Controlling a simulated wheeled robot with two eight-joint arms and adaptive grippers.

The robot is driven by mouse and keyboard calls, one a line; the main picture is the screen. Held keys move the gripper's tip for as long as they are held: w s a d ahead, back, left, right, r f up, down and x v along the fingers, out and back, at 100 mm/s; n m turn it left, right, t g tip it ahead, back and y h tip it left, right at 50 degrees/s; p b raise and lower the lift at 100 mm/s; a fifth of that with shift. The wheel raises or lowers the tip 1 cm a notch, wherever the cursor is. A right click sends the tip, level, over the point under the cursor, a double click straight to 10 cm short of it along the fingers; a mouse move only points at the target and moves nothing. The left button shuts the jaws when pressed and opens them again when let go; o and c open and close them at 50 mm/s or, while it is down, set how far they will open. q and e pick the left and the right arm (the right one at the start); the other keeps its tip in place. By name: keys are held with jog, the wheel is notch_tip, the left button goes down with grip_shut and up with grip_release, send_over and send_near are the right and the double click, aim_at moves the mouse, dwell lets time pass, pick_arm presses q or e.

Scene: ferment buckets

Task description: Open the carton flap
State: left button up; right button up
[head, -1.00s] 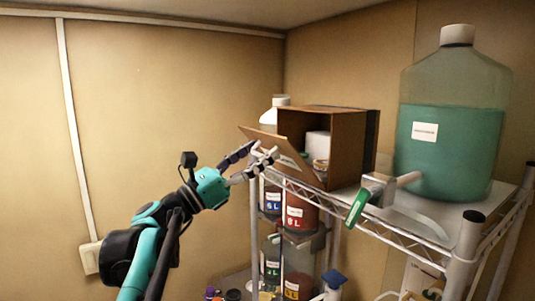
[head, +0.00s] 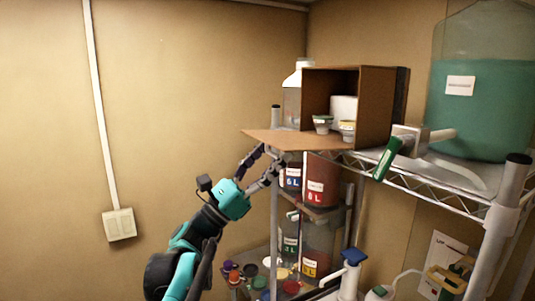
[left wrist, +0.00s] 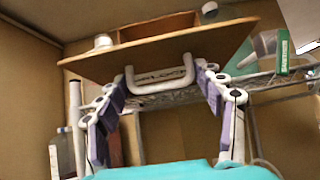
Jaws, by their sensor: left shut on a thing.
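The brown carton (head: 378,105) stands on the top shelf of a wire rack, its open front facing left. Its flap (head: 290,140) is folded down and lies about level, sticking out past the shelf edge. My left gripper (head: 272,154) is under the flap's front edge. In the left wrist view, a white handle (left wrist: 160,84) on the flap sits between the fingers of my left gripper (left wrist: 155,80), which are shut on it. Inside the carton are a small cup with a green rim (head: 322,124), a yellow-rimmed cup (head: 347,130) and a white box (head: 344,107). My right gripper is not in view.
A large jug of green liquid (head: 482,110) and a tap with a green handle (head: 388,158) stand right of the carton. A white-capped bottle (head: 293,100) is behind it. The wall side at left is free.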

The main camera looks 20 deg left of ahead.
pick_arm(q)
jog(key=shift+w+d+f, duration=0.1)
jog(key=shift+f, duration=0.35)
jog(key=o, duration=1.4)
jog(key=shift+c, duration=0.2)
jog(key=shift+w+d, duration=0.35)
jog(key=shift+w, duration=0.3)
jog(key=shift+s+a+f, duration=0.1)
jog(key=shift+s+a, duration=0.05)
jog(key=shift+s, duration=0.1)
jog(key=v, duration=1.1)
jog(key=shift+f, duration=0.35)
jog(key=shift+a, duration=0.1)
